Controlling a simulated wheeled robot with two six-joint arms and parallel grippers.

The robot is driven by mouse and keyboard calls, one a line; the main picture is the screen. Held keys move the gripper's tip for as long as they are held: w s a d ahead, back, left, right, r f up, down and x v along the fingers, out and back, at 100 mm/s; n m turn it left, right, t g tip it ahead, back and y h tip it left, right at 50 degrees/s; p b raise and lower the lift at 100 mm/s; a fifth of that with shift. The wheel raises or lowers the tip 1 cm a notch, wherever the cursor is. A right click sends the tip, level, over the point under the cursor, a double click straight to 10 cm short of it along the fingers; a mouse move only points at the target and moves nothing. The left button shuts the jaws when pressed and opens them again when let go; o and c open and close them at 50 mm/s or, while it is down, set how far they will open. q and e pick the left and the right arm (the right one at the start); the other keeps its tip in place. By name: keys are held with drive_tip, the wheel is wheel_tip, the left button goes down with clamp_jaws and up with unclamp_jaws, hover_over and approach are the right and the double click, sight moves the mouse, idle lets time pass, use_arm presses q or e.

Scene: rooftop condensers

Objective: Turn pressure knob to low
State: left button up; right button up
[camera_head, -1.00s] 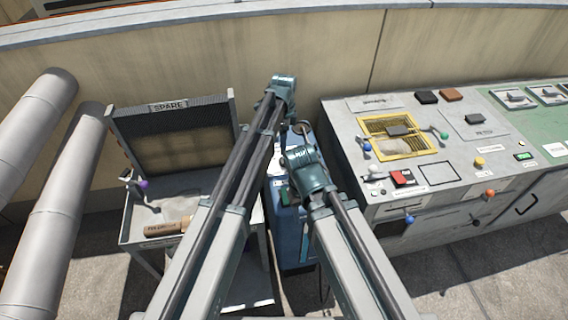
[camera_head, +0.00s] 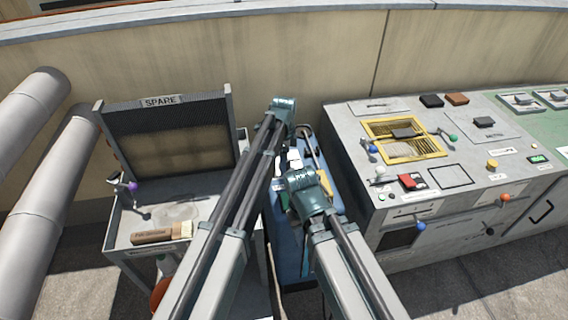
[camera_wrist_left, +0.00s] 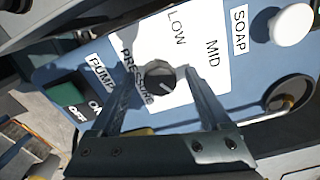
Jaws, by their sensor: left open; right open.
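The black pressure knob (camera_wrist_left: 155,80) is on the blue unit's panel in the left wrist view, on a white plate lettered PRESSURE, LOW and MID. LOW is above the knob and MID to its upper right. I cannot tell its setting for certain. My left gripper (camera_wrist_left: 157,76) is open, with one finger on each side of the knob; contact is unclear. In the head view the blue unit (camera_head: 291,240) stands between cart and console, partly behind my arms. My right gripper (camera_head: 299,188) is in front of it, its fingertips hard to make out.
The same panel has a white SOAP knob (camera_wrist_left: 291,25) and a green PUMP switch (camera_wrist_left: 68,88). A SPARE cart (camera_head: 120,228) with a brush (camera_head: 160,234) stands left. A console (camera_head: 345,135) with switches and levers stands right. A wall runs behind.

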use_arm(q)
clamp_jaws()
drive_tip(key=shift+n, duration=0.4)
drive_tip(key=n, duration=0.4)
drive_tip(key=shift+n, duration=0.4)
drive_tip(key=n, duration=1.2)
drive_tip(key=shift+s+d+n, duration=0.1)
drive_tip(key=shift+n, duration=0.2)
drive_tip(key=n, duration=0.5)
drive_tip(key=shift+n, duration=0.3)
